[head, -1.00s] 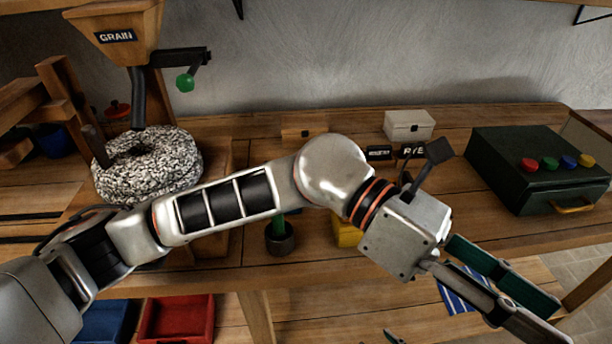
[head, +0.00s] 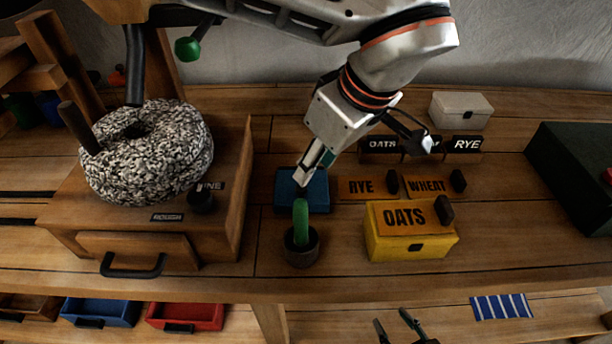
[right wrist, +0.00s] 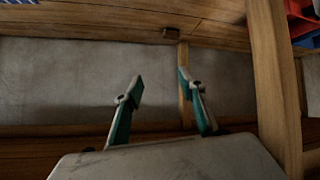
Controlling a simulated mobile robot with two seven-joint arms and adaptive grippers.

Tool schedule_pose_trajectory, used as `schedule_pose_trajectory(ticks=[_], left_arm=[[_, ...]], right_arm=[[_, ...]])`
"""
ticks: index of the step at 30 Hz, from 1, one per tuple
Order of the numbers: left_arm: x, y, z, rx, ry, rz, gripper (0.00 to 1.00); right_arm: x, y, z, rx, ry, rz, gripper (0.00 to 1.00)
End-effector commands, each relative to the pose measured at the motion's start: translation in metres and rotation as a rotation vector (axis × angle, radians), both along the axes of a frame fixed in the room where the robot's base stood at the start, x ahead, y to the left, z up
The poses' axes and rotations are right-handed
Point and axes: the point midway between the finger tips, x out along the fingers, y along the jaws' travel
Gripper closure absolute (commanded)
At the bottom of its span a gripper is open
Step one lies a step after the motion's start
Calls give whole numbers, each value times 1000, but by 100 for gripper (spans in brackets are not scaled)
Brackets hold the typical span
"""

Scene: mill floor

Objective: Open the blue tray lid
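My right gripper (head: 400,328) is low at the bottom edge, in front of the bench. In the right wrist view its two fingers (right wrist: 158,88) stand apart with nothing between them.
A yellow OATS box (head: 411,246) stands right of the cup, with RYE (head: 362,188) and WHEAT (head: 426,186) plates behind it. The stone mill (head: 150,160) fills the left. A dark green case (head: 577,170) stands at right. Blue (head: 100,312) and red (head: 187,315) bins are below.

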Motion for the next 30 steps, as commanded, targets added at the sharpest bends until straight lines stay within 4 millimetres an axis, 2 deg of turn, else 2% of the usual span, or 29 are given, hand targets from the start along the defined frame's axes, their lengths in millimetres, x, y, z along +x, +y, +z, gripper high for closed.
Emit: schedule_pose_trajectory(ticks=[9, 15, 27, 30], left_arm=[[12, 13, -42, 1, 4, 1, 67], [18, 19, -63, 2, 2, 0, 67], [20, 21, -69, 0, -1, 1, 67], [20, 21, -69, 1, -1, 0, 93]], right_arm=[[-5, -1, -11, -8, 15, 2, 60], [-3, -2, -13, -13, 13, 2, 60], [1, -2, -7, -12, 1, 1, 60], [1, -2, -7, -11, 1, 1, 60]])
